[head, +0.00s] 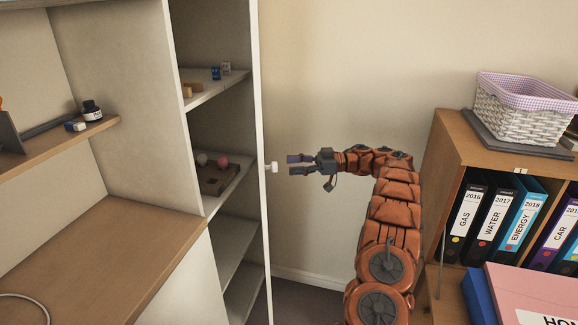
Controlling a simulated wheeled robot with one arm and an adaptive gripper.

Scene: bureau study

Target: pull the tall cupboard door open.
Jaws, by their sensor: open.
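The tall cupboard (190,140) stands left of centre with its shelves in plain view. Its white door (261,90) stands open and shows nearly edge-on as a narrow upright strip right of the shelves. A small white knob (273,167) sticks out from the right side of the door. My gripper (291,165) is open and empty, with its fingers pointing left at the knob. A small gap shows between the fingertips and the knob, and they do not appear to touch. The door's outer face is mostly hidden by the angle.
The cupboard shelves hold small items and a brown tray (218,182). A wooden desk (110,250) is at left. At right, a low bookcase (450,128) holds binders and a wicker basket (520,115). Bare wall (340,80) lies behind my arm.

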